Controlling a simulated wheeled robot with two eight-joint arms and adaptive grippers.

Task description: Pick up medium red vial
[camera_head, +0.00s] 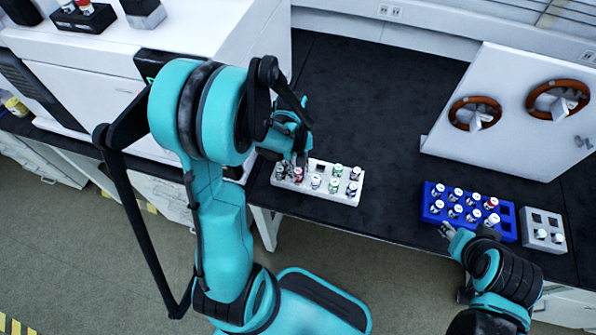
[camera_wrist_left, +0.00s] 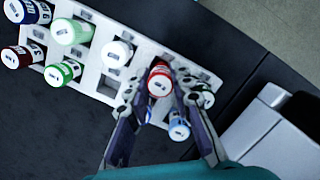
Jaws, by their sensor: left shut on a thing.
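The red-capped vial (camera_head: 298,174) is at the left part of the white rack (camera_head: 326,198) on the black bench. My left gripper (camera_head: 298,158) is directly above that end of the rack. In the left wrist view the fingers of my left gripper (camera_wrist_left: 160,98) stand on both sides of the red-capped vial (camera_wrist_left: 159,79) and are shut on it. I cannot tell whether its base is still seated in the rack. My right gripper (camera_head: 466,232) is at the front edge of the blue rack (camera_head: 430,210); its finger gap is unclear.
Other vials with white, green, blue and dark caps stand close by in the white rack (camera_wrist_left: 95,82). A small grey rack (camera_head: 541,220) stands right of the blue one. A white panel with two brown rings (camera_head: 500,150) stands behind. A white instrument (camera_head: 100,75) is at left.

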